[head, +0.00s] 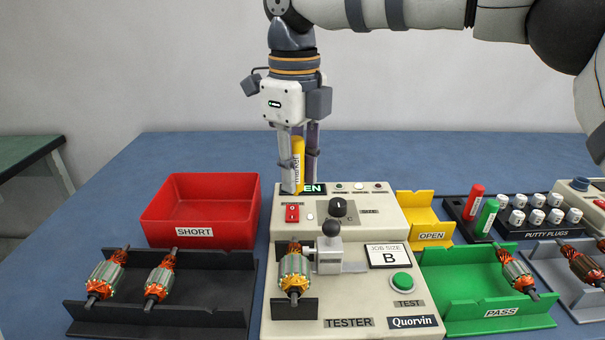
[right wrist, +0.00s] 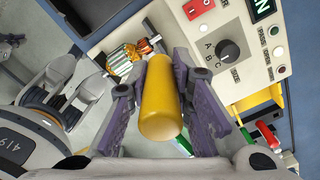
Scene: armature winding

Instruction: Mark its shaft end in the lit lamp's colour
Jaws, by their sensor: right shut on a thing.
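My right gripper (head: 298,190) is shut on a yellow marker (head: 298,152), held upright above the back of the tester. The marker also shows between the fingers in the right wrist view (right wrist: 161,100). An armature (head: 294,273) with copper windings lies in the tester's cradle, in front of and below the gripper; it shows in the right wrist view (right wrist: 122,58) too. The tester (head: 390,322) has a display (head: 312,188) showing green letters "EN", the rest hidden by the gripper.
A red SHORT bin (head: 195,232) and a black rack (head: 205,310) with two armatures stand left. A yellow OPEN tray (head: 430,225), red (head: 474,202) and green (head: 487,218) markers, putty plugs and a green PASS tray (head: 470,285) with an armature stand right.

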